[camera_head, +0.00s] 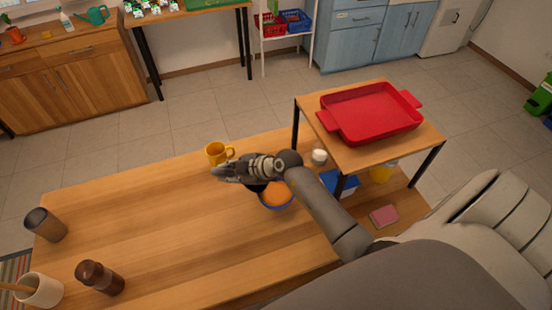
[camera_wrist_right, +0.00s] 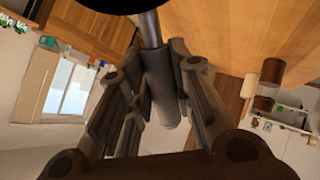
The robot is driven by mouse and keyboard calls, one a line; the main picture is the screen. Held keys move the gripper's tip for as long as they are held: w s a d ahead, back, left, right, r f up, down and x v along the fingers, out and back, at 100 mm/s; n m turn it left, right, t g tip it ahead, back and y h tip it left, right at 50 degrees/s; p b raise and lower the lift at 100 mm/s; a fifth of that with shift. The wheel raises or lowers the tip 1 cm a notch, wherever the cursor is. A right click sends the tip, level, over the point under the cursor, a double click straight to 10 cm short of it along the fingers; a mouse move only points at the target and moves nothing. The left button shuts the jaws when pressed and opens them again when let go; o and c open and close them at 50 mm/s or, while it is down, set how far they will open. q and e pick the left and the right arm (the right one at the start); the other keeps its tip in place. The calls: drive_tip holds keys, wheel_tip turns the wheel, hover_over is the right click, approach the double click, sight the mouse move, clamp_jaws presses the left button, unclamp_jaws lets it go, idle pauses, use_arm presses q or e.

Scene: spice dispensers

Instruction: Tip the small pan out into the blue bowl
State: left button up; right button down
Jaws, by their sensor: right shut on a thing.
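The blue bowl (camera_head: 268,206) stands on the wooden table, with orange contents inside. My right gripper (camera_head: 222,172) is above the table, beside and up-left of the bowl in the head view. It is shut on the grey handle (camera_wrist_right: 160,90) of the small pan, which shows between the fingers (camera_wrist_right: 150,75) in the right wrist view. A silver rod runs from the handle to the black pan body (camera_wrist_right: 75,4), cut off by the top edge. In the head view my gripper and arm mostly hide the pan; its contents cannot be seen. My left gripper is not in view.
A brown shaker (camera_head: 100,278) stands front left. The table's left middle is clear.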

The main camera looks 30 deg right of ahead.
drive_tip(key=w+a+f+g+h+b, duration=0.2)
drive_tip(key=w+a+f+b, duration=0.1)
drive_tip(key=f+b, duration=0.1)
drive_tip(key=w+a+f+g+h+b, duration=0.2)
drive_tip(key=w+a+f+b, duration=0.1)
drive_tip(key=b, duration=0.1)
drive_tip(key=w+a+f+n+g+h+b, duration=0.1)
drive_tip(key=w+a+f+g+h+b, duration=0.1)
drive_tip(key=w+a+f+b, duration=0.1)
drive_tip(key=shift+a+f+g+h+b, duration=0.2)
drive_tip(key=shift+f+g+h+b, duration=0.15)
drive_tip(key=shift+f+b, duration=0.45)
drive_tip(key=p+v, duration=0.2)
drive_tip(key=v, duration=0.1)
drive_tip(key=w+p+v, duration=0.1)
drive_tip(key=p+v, duration=0.1)
drive_tip(key=shift+d+r, duration=0.1)
drive_tip(key=shift+d, duration=0.05)
idle(0.5)
drive_tip(key=shift+r, duration=0.1)
